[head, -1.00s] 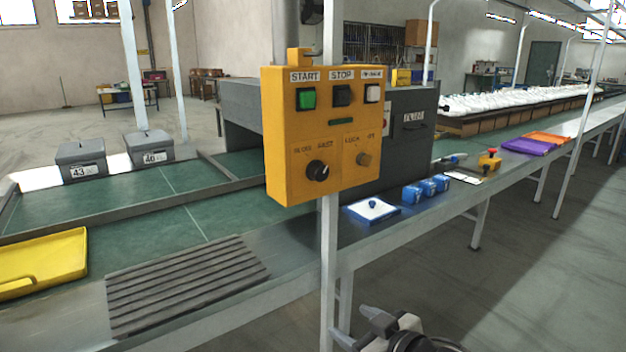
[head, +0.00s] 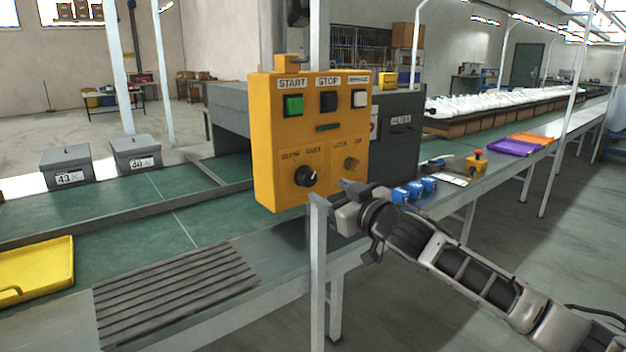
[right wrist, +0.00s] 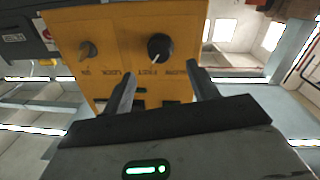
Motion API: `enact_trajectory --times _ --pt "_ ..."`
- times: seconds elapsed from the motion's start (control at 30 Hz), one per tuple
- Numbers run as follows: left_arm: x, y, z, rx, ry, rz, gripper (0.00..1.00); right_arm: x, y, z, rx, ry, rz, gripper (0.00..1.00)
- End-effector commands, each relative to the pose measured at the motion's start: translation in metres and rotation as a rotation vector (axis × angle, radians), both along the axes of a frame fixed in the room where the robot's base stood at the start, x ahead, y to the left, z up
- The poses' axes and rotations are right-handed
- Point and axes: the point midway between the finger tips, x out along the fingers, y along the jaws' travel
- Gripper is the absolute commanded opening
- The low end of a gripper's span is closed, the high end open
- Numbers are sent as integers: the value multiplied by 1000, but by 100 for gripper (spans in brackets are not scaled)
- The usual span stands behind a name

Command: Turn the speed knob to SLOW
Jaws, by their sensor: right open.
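The speed knob (head: 306,176) is a round black dial at the lower left of the yellow control box (head: 262,140). Its white mark leans up and right, toward the FAST label; SLOW is at its left. In the right wrist view the knob (right wrist: 160,47) appears upside down, beyond and roughly between the fingertips, with its mark on the FAST side. My right gripper (head: 331,192) is open and empty, just right of and below the knob, apart from it. It also shows in the right wrist view (right wrist: 163,76). My left gripper is not in view.
A smaller lock knob (head: 351,163) sits right of the speed knob. START (head: 293,105) and STOP (head: 328,101) buttons are above. A metal post (head: 318,270) holds the box. Blue blocks (head: 414,190) lie on the conveyor edge behind my right arm.

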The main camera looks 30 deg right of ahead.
Motion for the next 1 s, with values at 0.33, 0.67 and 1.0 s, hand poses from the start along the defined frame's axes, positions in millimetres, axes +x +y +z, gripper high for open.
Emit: enact_trajectory --times 0.33,0.67,1.0 --pt "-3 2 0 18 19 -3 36 58 0 2 2 -1 -1 59" --pt "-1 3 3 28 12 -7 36 78 0 0 0 1 0 59" --pt "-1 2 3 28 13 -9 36 78 0 -1 0 1 0 23"
